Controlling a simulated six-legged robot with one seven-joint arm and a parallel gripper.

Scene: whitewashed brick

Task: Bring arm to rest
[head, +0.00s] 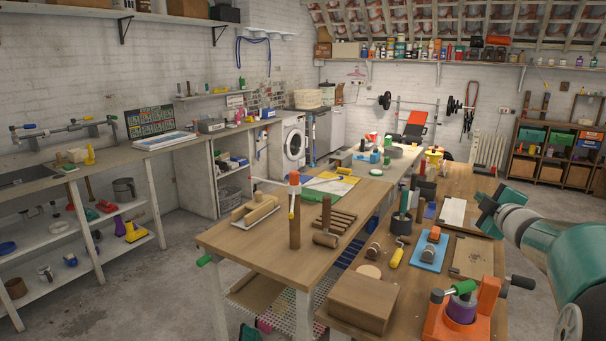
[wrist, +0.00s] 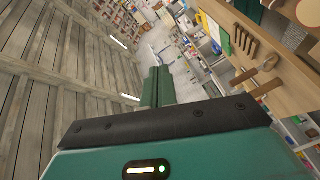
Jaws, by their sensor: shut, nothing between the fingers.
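My gripper (head: 489,211) is at the right of the head view, on the end of my teal and grey arm. It is held above the right-hand workbench and touches nothing that I can see. In the wrist view the gripper's green fingers (wrist: 157,87) are together with nothing between them. The wrist view is tilted, with the wooden ceiling at left and the bench at upper right.
A wooden workbench (head: 240,246) with tools fills the middle. Below my gripper, the bench holds a wooden board (head: 470,257), a blue tray (head: 429,256) and an orange vise (head: 478,318). Open concrete floor (head: 165,290) lies at the left.

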